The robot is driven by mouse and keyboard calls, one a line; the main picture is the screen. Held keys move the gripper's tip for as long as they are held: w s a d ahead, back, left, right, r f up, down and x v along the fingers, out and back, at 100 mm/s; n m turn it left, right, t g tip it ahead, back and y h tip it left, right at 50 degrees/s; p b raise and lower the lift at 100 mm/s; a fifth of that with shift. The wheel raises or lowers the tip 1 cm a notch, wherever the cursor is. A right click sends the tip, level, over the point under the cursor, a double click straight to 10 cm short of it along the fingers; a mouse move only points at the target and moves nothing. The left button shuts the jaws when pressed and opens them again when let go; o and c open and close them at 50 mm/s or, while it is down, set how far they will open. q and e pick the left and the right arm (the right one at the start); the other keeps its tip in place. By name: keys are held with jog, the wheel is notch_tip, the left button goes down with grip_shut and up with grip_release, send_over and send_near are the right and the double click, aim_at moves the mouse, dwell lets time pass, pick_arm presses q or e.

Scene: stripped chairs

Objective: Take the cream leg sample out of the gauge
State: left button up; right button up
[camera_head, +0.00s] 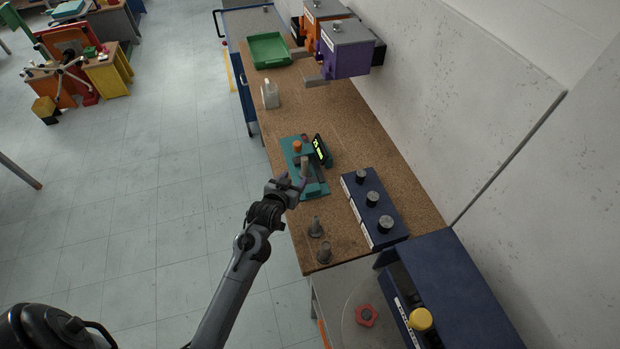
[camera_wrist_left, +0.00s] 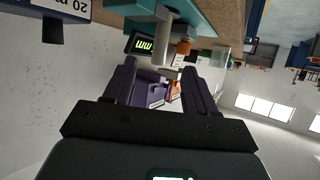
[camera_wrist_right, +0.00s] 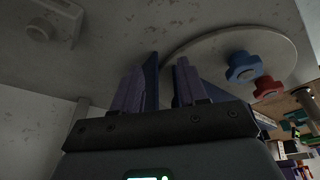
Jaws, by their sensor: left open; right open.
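The teal gauge (camera_head: 318,190) lies on the cork-topped bench, with a dark green-lit display (camera_head: 320,149) and an orange knob (camera_head: 297,146). The cream leg sample (camera_head: 304,168) is a short pale cylinder in the gauge. In the left wrist view the sample (camera_wrist_left: 165,32) shows just beyond my fingers, near the orange knob (camera_wrist_left: 183,47). My left gripper (camera_head: 294,180) is open at the gauge's near side, with its fingers short of the sample; contact cannot be told. My right gripper (camera_wrist_right: 166,65) is open and empty, and out of the head view.
A blue block with several dark knobs (camera_head: 375,205) is right of the gauge. A white bottle (camera_head: 270,94) and green tray (camera_head: 268,50) are farther back. A red star knob (camera_wrist_right: 268,86) is near my right gripper.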

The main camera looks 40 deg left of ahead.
aim_at(303, 166)
pick_arm(q)
jog(key=x, duration=0.5)
jog(key=shift+w+r, duration=0.15)
jog(key=shift+r, duration=0.2)
jog(key=shift+b+x, duration=0.4)
jog(key=shift+x, duration=2.7)
jog(key=shift+a+f, duration=0.15)
grip_shut()
